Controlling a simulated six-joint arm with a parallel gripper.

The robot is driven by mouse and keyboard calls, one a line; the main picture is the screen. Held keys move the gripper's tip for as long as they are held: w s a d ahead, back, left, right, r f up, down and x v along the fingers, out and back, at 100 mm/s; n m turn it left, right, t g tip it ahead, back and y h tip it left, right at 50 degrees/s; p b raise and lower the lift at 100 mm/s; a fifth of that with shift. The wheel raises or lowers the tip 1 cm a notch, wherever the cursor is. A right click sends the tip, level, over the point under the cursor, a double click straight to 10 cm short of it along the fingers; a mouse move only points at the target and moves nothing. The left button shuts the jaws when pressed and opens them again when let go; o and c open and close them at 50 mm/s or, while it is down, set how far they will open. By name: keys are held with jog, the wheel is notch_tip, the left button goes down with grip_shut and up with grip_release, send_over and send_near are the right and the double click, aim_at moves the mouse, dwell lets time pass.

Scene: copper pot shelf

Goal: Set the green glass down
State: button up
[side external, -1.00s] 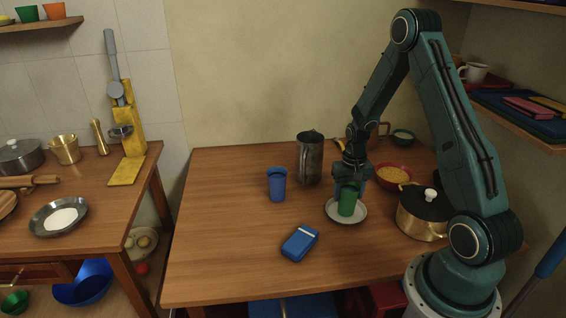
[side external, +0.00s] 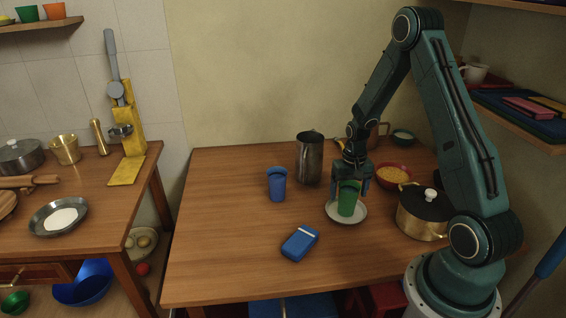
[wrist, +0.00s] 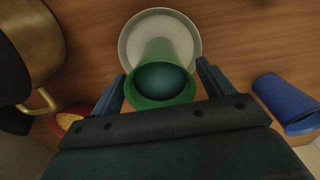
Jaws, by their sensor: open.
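The green glass (side external: 347,203) stands upright on the white saucer (side external: 332,216). In the wrist view the green glass (wrist: 143,101) shows from above, with the saucer (wrist: 135,38) beyond it. My gripper (side external: 352,182) is open around the upper part of the glass. In the wrist view a finger of my gripper (wrist: 160,82) stands on each side of the glass, with a gap to it. The far side of the glass is hidden.
A blue glass (side external: 277,185) and a metal pitcher (side external: 310,158) stand to the left. A blue box (side external: 300,243) lies in front. A lidded brass pot (side external: 423,214) and a red bowl (side external: 393,176) are to the right. The table's left part is clear.

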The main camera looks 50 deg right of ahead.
notch_tip(320, 180, up, 12)
jog(key=shift+f, duration=0.25)
dwell(0.3)
dwell(0.5)
jog(key=s+a+r+n+t, duration=0.2)
jog(key=s+a+r+n, duration=0.15)
jog(key=a+r, duration=0.95)
jog(key=s+a+r+n+t, duration=0.3)
jog(key=s+a+r+n, duration=0.2)
jog(key=s+a, duration=0.5)
jog(key=shift+s+a+r+t, duration=0.3)
jog(key=shift+s+a, duration=0.1)
jog(key=shift+s, duration=0.35)
